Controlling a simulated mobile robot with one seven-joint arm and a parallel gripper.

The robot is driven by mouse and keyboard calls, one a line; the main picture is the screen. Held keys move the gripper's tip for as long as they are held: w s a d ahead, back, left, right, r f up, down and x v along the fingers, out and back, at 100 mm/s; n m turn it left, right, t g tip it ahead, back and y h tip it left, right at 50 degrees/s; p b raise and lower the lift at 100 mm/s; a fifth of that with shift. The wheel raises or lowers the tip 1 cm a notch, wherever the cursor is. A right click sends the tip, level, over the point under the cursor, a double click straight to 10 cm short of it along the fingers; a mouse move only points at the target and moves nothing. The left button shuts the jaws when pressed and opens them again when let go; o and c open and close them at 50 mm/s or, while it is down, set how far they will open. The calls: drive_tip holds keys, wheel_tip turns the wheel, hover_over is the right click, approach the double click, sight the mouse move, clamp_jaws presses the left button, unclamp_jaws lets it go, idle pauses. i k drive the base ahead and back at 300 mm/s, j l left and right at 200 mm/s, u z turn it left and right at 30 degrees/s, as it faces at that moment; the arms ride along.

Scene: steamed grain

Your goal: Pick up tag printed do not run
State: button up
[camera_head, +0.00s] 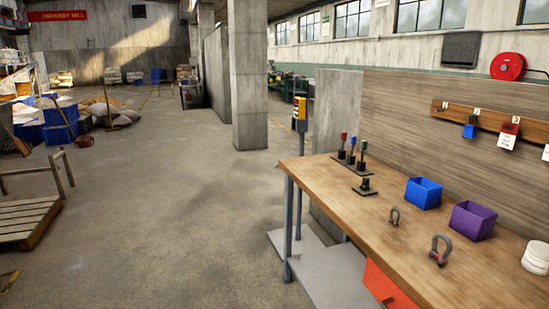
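A white tag with a red top (508,136) hangs from the wooden peg board (455,109) on the wall above the workbench, at the right. Its print is too small to read, so I cannot tell if it says "do not run". A second white tag (546,153) is cut off by the right edge of the picture. My gripper is not in view.
The wooden workbench (345,205) holds a blue bin (423,195), a purple bin (472,222), two shackles (440,250), upright levers (352,150) and a white round container (537,258). The concrete floor (180,220) left of it is clear. A pallet (25,222) lies at far left.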

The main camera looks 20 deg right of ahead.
sight(507, 138)
drive_tip(key=i+j+z, duration=0.1)
drive_tip(key=i+z, duration=0.3)
drive_tip(key=i+j+z, duration=0.25)
drive_tip(key=i+z, duration=0.15)
drive_tip(key=i, duration=0.15)
drive_tip(key=i+j+z, duration=0.15)
drive_tip(key=z, duration=0.25)
drive_tip(key=i+j+z, duration=0.2)
drive_tip(key=z, duration=0.25)
drive_tip(key=i+j+z, duration=0.1)
drive_tip(key=j+z, duration=0.15)
drive_tip(key=z, duration=0.15)
drive_tip(key=i+j+z, duration=0.1)
drive_tip(key=j+z, duration=0.2)
drive_tip(key=z, duration=0.15)
drive_tip(key=j+z, duration=1.05)
drive_tip(key=j, duration=0.15)
drive_tip(key=i+j, duration=0.1)
drive_tip(key=i, duration=0.8)
